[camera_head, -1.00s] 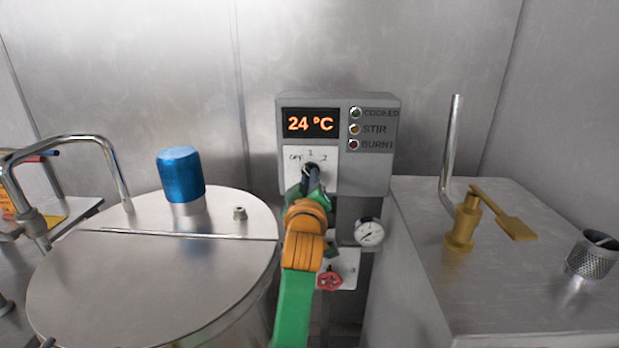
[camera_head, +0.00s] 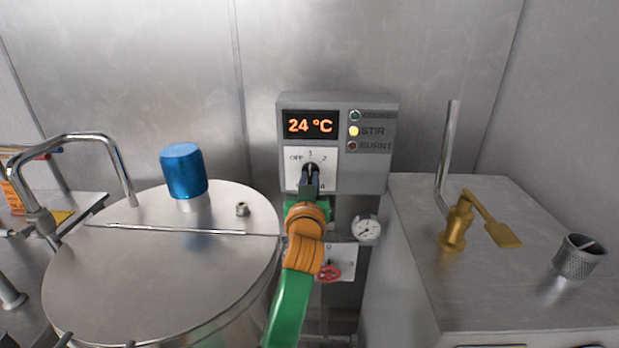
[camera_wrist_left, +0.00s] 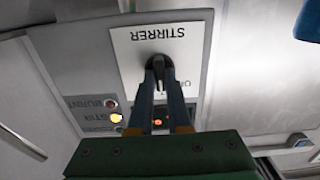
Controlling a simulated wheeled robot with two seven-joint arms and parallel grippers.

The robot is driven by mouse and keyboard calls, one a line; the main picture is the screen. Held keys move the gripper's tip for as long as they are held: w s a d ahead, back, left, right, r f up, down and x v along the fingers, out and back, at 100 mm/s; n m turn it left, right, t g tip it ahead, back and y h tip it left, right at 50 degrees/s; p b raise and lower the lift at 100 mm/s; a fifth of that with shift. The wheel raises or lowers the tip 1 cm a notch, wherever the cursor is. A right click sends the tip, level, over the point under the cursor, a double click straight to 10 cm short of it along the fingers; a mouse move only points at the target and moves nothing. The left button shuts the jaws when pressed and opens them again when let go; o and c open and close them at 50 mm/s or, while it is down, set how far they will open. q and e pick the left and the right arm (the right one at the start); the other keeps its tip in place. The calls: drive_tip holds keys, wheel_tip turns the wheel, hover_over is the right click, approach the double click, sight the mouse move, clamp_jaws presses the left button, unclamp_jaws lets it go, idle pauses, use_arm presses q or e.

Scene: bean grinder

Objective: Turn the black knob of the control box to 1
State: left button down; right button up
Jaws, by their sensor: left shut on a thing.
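The grey control box (camera_head: 365,180) hangs on the steel wall in the middle of the head view. Its display reads 24 °C and its yellow STIR light (camera_head: 354,131) is lit. The black knob (camera_head: 310,168) sits on a white plate marked OFF, 1 and 2, and it appears to point up toward 1. In the left wrist view the knob (camera_wrist_left: 158,68) is under the word STIRRER, upside down. My left gripper (camera_head: 309,174) is shut on the knob, its fingers pointing at the plate. The gripper hides the lower part of the plate. My right gripper is not in view.
A large lidded steel pot (camera_head: 150,270) with a blue cap (camera_head: 184,171) stands at left. A pressure gauge (camera_head: 367,230) and a red knob (camera_head: 329,273) are below the box. A steel cabinet (camera_head: 480,290) with a brass lever (camera_head: 456,225) stands at right.

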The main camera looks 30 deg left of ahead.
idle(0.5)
use_arm(q)
drive_tip(key=c, duration=0.9)
unclamp_jaws()
drive_tip(key=shift+o, duration=0.2)
drive_tip(key=b+v, duration=0.2)
drive_tip(key=v, duration=0.5)
